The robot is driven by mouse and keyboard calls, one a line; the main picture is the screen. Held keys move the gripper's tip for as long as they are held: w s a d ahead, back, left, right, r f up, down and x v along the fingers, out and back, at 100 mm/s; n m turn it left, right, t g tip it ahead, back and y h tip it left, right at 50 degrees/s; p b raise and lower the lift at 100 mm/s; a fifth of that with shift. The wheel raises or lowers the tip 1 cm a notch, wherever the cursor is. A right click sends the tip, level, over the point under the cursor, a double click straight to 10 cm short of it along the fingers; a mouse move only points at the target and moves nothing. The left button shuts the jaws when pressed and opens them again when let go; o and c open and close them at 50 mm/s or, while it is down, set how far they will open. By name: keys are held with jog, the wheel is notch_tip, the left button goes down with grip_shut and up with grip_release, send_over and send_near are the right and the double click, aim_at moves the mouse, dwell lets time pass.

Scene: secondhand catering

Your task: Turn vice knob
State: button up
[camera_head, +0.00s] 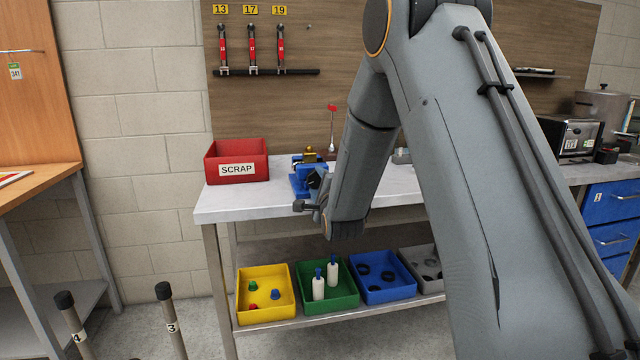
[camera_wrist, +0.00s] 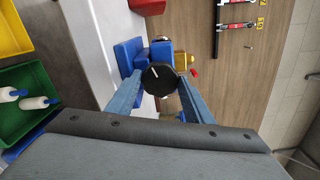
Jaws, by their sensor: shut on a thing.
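A blue vice (camera_head: 305,178) stands on the light worktop, just right of the red scrap bin. In the wrist view the vice body (camera_wrist: 128,55) shows behind its round black knob (camera_wrist: 158,77), which has a white line on its face. My gripper (camera_wrist: 158,85) has its two blue-grey fingers on either side of the knob, shut on it. In the head view my gripper (camera_head: 308,205) is at the front of the vice at the bench edge, and my arm hides the area to the right of it.
A red scrap bin (camera_head: 237,165) sits on the worktop (camera_head: 235,203) left of the vice. Yellow (camera_head: 262,318), green (camera_head: 345,300) and blue bins (camera_head: 400,292) stand on the shelf below. Red-handled tools (camera_head: 252,50) hang on the wall board behind.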

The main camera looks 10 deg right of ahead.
jog(key=shift+d+f, duration=0.1)
dwell(0.5)
jog(key=o, duration=1)
jog(key=shift+d, duration=0.1)
jog(key=shift+o, duration=0.2)
jog(key=s, duration=0.7)
jog(key=shift+s+b, duration=0.35)
jog(key=shift+s, duration=0.05)
